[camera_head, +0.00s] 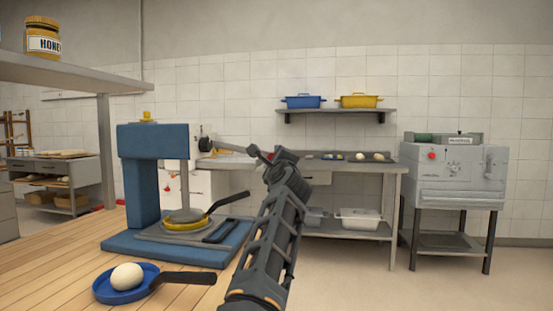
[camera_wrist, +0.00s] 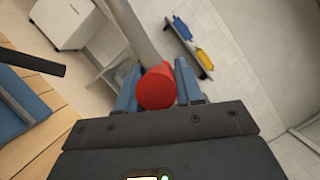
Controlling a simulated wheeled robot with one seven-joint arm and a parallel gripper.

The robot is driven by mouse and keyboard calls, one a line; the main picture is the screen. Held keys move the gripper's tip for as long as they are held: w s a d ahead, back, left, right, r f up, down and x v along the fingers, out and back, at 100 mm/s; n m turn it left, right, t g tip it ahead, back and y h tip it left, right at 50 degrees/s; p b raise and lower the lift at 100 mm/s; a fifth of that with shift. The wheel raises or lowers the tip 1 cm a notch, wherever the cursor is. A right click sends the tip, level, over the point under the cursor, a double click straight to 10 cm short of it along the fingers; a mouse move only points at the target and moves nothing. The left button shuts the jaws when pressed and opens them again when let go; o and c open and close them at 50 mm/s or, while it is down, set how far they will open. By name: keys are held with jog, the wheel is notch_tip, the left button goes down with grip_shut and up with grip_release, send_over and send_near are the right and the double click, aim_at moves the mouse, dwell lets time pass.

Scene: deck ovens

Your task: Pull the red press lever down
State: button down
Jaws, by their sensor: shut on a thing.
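A blue press (camera_head: 140,160) stands on the wooden table, with a grey lever (camera_head: 228,147) reaching right from its side, sloping slightly down to the right. The lever's red end knob (camera_wrist: 157,88) is between my gripper's fingers (camera_wrist: 156,90) in the wrist view. My gripper (camera_head: 272,160) is shut on the knob; in the head view the gripper covers most of it. Under the press plunger (camera_head: 184,214) sits a yellow pan (camera_head: 184,224) with a black handle.
A blue pan (camera_head: 103,290) with a pale dough ball (camera_head: 127,276) lies at the wooden table's (camera_head: 60,240) front edge. A honey jar (camera_head: 43,37) stands on a shelf at upper left. A steel table (camera_head: 345,170) and a grey machine (camera_head: 455,175) stand further back. Floor at right is clear.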

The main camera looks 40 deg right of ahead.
jog(key=c, duration=1)
grip_release()
jog(key=shift+w+a+f, duration=0.3)
jog(key=shift+f, duration=0.05)
jog(key=shift+c, duration=0.2)
jog(key=shift+o, duration=1.2)
jog(key=shift+r, duration=0.1)
jog(key=shift+s+d, duration=0.1)
jog(key=p+v, duration=0.1)
jog(key=v, duration=0.6)
jog(key=shift+s, duration=0.35)
